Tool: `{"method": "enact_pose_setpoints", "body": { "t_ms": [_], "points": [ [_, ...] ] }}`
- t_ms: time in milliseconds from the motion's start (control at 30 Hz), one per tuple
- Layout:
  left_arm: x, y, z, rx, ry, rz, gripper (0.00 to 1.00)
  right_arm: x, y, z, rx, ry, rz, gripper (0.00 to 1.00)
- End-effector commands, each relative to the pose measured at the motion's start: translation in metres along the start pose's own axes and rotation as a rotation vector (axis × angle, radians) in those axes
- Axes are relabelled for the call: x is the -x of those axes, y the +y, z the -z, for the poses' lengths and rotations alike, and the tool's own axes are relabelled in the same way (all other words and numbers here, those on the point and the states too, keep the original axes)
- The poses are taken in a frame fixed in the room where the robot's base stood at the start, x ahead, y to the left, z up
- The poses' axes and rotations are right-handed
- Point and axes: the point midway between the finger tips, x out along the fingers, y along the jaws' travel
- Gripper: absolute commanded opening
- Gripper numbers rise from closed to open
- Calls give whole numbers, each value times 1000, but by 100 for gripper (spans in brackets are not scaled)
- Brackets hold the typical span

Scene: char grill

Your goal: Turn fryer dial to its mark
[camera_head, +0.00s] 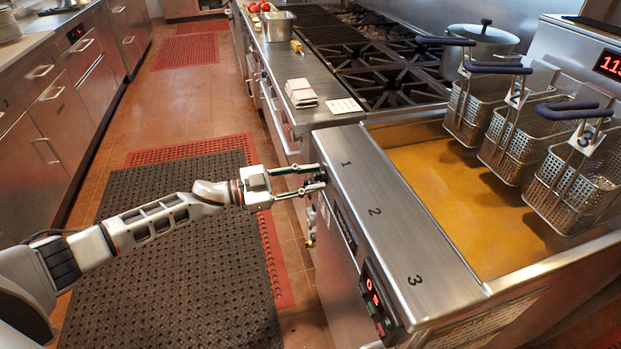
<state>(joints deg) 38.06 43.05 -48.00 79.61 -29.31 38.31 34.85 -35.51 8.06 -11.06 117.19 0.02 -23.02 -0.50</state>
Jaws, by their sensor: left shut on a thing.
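The fryer (392,208) stands at the right, its steel top ledge marked 1, 2 and 3. My left gripper (318,178) reaches in from the left to the front face of the fryer, beside the number 1. It is shut on a small dark dial (321,176), mostly hidden by the fingers. The dial's mark and pointer cannot be made out. A control panel (377,300) with a red display and green buttons sits on the front face, near the number 3. My right gripper is not in view.
Several wire baskets (516,140) with dark handles hang over the fryer's golden oil (450,195). A stove (375,60) with a pot (480,45) lies beyond. Dark and red mats (170,260) cover the aisle floor. Drawers line the left.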

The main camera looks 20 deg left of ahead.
Motion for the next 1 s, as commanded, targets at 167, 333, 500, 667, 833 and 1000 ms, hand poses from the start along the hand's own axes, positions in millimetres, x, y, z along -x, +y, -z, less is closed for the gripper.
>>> {"method": "enact_pose_setpoints", "body": {
  "t_ms": [167,333,500,667,833,1000],
  "points": [
    [0,0,-1,-166,0,0,6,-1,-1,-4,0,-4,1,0],
    [0,0,-1,-329,0,0,6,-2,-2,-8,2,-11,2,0],
    [0,0,-2,-491,0,0,6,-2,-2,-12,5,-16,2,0],
    [0,0,-2,-642,0,-1,6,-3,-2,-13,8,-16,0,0],
    [0,0,-2,-796,-1,-1,6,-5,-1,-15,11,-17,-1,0],
    [0,0,-2,-931,-1,-1,6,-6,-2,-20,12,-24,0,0]
  ]
}}
